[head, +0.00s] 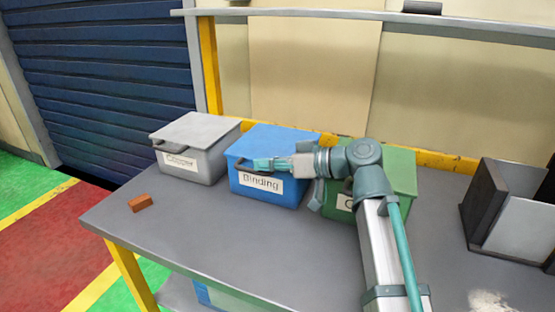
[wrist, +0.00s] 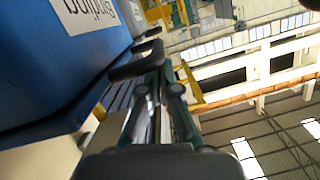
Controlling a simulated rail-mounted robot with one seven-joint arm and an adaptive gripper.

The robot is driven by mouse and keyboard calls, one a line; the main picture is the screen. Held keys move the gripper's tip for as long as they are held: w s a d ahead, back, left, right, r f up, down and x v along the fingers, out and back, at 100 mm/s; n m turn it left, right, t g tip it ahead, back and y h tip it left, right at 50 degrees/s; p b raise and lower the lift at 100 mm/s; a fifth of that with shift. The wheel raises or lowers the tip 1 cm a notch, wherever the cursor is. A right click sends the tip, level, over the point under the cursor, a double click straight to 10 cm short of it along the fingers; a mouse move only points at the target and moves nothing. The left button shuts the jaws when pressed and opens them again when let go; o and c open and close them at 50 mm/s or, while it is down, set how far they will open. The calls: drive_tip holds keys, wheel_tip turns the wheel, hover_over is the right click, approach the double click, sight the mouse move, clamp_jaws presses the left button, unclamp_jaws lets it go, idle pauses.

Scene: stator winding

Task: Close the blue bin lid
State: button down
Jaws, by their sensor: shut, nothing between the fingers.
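The blue bin (head: 288,187) labelled "Binding" stands on the grey table between a grey bin and a green bin. Its blue lid (head: 278,138) lies flat over the top and looks closed. My gripper (head: 252,165) is shut and empty, held sideways across the bin's front just under the lid's front edge, near the dark handle. Whether it touches the bin I cannot tell. My gripper hides part of the front and handle. In the wrist view, the blue bin (wrist: 55,65) fills the upper left, beside my shut fingers (wrist: 155,88).
The grey bin (head: 204,160) stands to the left and the green bin (head: 398,165), partly behind my arm, to the right. A small orange-brown block (head: 140,203) lies at the table's left. A dark and grey holder (head: 505,215) stands right. The table's front left is clear.

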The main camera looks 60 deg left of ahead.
drive_tip(key=shift+d+f, duration=0.15)
drive_tip(key=shift+f, duration=0.25)
